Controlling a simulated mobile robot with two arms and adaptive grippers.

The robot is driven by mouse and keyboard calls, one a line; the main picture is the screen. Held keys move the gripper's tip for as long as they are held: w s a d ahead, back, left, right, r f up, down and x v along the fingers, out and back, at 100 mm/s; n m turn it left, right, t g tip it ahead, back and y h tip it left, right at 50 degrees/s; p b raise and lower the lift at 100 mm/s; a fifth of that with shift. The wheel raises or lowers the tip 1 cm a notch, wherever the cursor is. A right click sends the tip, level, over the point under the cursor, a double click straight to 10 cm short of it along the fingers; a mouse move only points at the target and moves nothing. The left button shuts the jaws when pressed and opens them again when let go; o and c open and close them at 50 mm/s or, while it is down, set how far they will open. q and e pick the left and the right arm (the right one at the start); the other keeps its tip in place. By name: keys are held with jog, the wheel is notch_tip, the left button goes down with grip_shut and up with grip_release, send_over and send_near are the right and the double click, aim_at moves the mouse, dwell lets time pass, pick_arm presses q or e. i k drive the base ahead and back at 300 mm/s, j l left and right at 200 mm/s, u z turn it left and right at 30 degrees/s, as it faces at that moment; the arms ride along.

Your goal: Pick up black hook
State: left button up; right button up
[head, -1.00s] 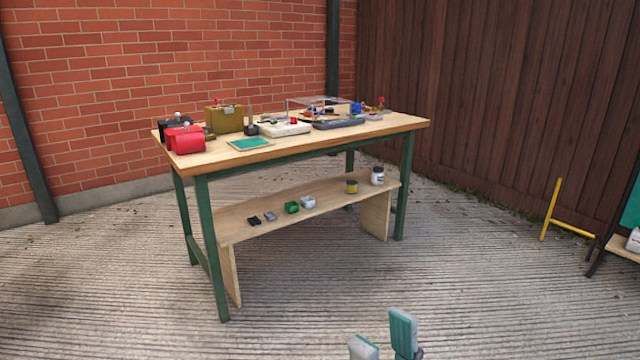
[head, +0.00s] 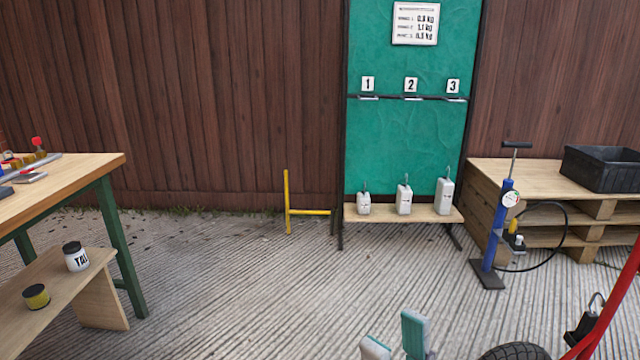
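I cannot make out a black hook for certain. A black object with a thin metal loop on top (head: 584,322) is at the lower right, partly cut off behind a red bar; I cannot tell what it is. A dark rail (head: 390,97) with small pale fittings crosses the green board under numbers 1, 2 and 3. My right gripper (head: 395,341) shows at the bottom edge, its two fingertips apart with nothing visible between them. It is well short of the board. My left gripper is not in view.
Several pale weights with top hooks stand on the board's ledge (head: 383,213). A blue pump (head: 495,235) and pallets with a black crate (head: 600,168) are right. A red-framed wheeled item (head: 610,307) is near right. A workbench (head: 85,180) is left. The middle floor is clear.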

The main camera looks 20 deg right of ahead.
aim_at(588, 319)
jog(key=i+l+z, duration=0.15)
jog(key=i+z, duration=0.2)
jog(key=i, duration=0.4)
jog(key=i+j+z, duration=0.1)
jog(key=i+z, duration=0.3)
jog(key=i, duration=0.35)
jog(key=i+z, duration=0.4)
jog(key=i+j+z, duration=0.25)
jog(key=i+z, duration=0.35)
jog(key=z, duration=0.3)
jog(key=i+z, duration=0.2)
jog(key=z, duration=0.25)
jog(key=i+j+z, duration=0.15)
jog(key=z, duration=0.35)
jog(key=i+j+z, duration=0.1)
jog(key=z, duration=0.35)
jog(key=i+j+z, duration=0.1)
jog(key=j+z, duration=0.15)
jog(key=z, duration=0.2)
jog(key=i+j+z, duration=0.25)
jog(key=z, duration=0.2)
jog(key=i+j+z, duration=0.15)
jog(key=j+z, duration=0.3)
